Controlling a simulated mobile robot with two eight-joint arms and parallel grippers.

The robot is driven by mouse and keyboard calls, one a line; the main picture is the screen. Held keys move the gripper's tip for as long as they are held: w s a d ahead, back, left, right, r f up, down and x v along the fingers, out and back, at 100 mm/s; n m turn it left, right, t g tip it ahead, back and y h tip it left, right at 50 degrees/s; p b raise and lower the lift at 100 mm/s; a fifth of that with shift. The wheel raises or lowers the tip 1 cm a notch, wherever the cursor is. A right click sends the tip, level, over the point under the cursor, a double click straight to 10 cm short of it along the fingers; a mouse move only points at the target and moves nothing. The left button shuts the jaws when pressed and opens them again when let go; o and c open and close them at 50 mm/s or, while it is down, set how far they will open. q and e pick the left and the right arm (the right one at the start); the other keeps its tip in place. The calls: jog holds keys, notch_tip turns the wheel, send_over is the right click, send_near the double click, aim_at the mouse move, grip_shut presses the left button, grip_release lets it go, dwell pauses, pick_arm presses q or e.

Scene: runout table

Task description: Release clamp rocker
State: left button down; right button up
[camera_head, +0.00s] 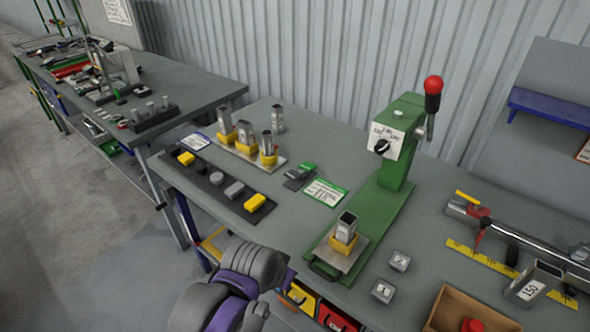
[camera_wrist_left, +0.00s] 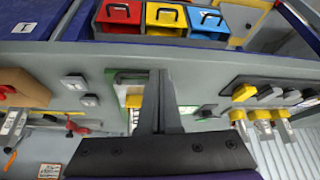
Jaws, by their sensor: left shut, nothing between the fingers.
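Two small grey boxes with pale square faces, possibly rockers, sit on the grey table: one (camera_head: 398,261) farther back and one (camera_head: 383,291) nearer the front. I cannot tell which part is the clamp rocker. Both boxes show in the left wrist view (camera_wrist_left: 75,83) (camera_wrist_left: 90,100). A green press (camera_head: 398,165) stands behind them with a black knob (camera_head: 381,146) and a red-topped lever (camera_head: 433,95). A metal tube (camera_head: 346,226) stands in a yellow holder on its base. My left gripper (camera_wrist_left: 161,75) is shut and empty, over the press base. My right gripper is not in view.
A black strip (camera_head: 230,188) with yellow and grey pieces and a plate of metal tubes (camera_head: 242,153) lie to the left. A rail with a red clamp (camera_head: 478,215) and a wooden box (camera_head: 460,308) are at the right. Coloured bins (camera_wrist_left: 165,18) hang below the front edge.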

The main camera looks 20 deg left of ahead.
pick_arm(q)
jog(key=w+a+r+m, duration=0.1)
jog(key=w+a+r, duration=0.25)
jog(key=w, duration=0.55)
jog(key=w+a+r, duration=0.2)
jog(key=w+r, duration=0.3)
jog(key=w, duration=0.3)
jog(key=w+a+m+t+h, duration=0.1)
jog(key=w+a, duration=1)
jog(key=w, duration=0.4)
jog(key=shift+w+r+p, duration=0.35)
jog(key=shift+w, duration=0.05)
send_over(298, 173)
jog(key=s, duration=0.1)
jog(key=f, duration=0.8)
jog(key=shift+s+a+f, duration=0.1)
jog(key=shift+s+f, duration=0.1)
jog(key=f, duration=0.2)
jog(key=shift+s+a+f, duration=0.1)
jog(key=shift+s+f, duration=0.4)
jog(key=shift+f, duration=0.4)
